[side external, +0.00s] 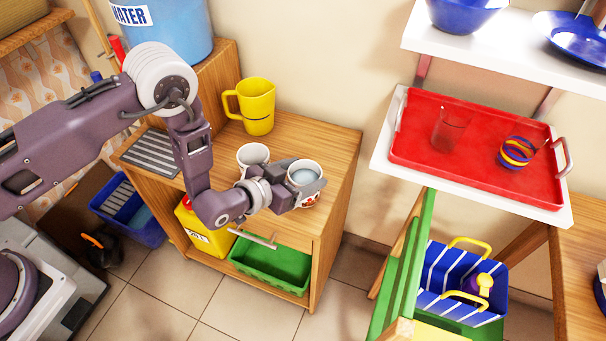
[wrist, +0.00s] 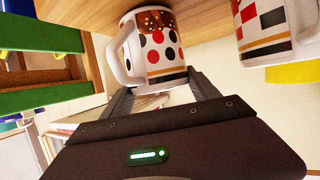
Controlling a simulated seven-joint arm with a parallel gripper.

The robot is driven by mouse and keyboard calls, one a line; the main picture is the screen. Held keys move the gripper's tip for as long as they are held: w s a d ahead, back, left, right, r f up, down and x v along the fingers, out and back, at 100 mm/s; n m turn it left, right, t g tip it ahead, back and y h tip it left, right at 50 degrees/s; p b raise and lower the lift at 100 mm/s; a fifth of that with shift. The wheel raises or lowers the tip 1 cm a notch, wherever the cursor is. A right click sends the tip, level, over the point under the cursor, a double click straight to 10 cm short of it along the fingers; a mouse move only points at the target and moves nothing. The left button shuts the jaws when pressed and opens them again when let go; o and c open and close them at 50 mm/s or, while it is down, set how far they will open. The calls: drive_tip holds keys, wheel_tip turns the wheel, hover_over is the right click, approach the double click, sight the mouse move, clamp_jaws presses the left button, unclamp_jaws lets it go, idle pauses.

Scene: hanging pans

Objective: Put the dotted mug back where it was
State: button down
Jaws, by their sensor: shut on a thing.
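The dotted mug (side external: 304,174) is white with red and black dots and a brown band near its base. It is upright at the front right of the wooden cabinet top, and it fills the upper middle of the wrist view (wrist: 158,52). My gripper (side external: 297,185) is shut on it, with a finger on each side in the wrist view (wrist: 162,90). The mug's handle points left in the wrist view. I cannot tell whether its base touches the wood or is slightly above it.
A second white mug (side external: 252,155) stands close behind and left; its checked pattern shows in the wrist view (wrist: 265,30). A yellow jug (side external: 256,105) stands at the back. The cabinet top's (side external: 325,150) right side is clear. A red tray (side external: 465,150) lies on a shelf to the right.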

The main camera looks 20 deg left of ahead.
drive_tip(key=shift+f, duration=0.15)
drive_tip(key=shift+c, duration=1)
unclamp_jaws()
drive_tip(key=shift+f, duration=0.1)
